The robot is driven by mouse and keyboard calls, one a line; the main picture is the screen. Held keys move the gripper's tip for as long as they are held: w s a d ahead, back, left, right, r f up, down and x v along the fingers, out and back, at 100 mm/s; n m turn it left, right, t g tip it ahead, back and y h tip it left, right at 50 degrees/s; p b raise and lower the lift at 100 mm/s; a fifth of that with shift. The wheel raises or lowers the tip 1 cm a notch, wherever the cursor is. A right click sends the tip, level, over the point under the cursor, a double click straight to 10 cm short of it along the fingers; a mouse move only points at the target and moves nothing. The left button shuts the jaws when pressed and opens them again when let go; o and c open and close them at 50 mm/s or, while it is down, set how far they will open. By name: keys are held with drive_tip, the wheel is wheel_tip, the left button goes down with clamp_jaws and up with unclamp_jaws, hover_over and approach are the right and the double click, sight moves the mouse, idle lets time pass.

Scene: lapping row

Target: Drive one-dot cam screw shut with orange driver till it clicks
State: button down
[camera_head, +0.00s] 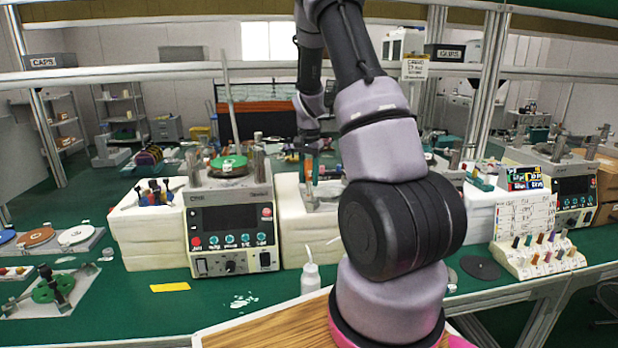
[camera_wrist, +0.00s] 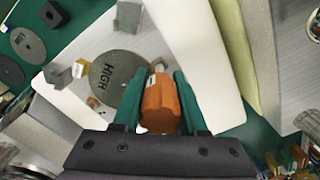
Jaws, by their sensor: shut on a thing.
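My gripper (camera_wrist: 160,76) is shut on the orange driver, one green finger on each side of its handle. The orange driver (camera_wrist: 159,106) points away from the wrist camera, so its tip is hidden. In the head view my gripper (camera_head: 308,148) hangs over the middle machine, and the driver (camera_head: 309,168) shows small and orange below it. A grey disc marked HIGH (camera_wrist: 117,80) lies beyond the handle in the wrist view. I cannot pick out the one-dot cam screw; a small orange and white detail (camera_wrist: 92,102) beside the disc is too small to read.
A machine with a display panel (camera_head: 232,226) and green disc stands left of my arm. A white bottle (camera_head: 310,278) and yellow strip (camera_head: 170,287) are on the green bench. A rack of coloured pieces (camera_head: 540,256) is at right. Grey blocks (camera_wrist: 57,76) stand near the HIGH disc.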

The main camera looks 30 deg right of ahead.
sight(309, 160)
drive_tip(key=shift+r, duration=0.1)
drive_tip(key=shift+r, duration=2.15)
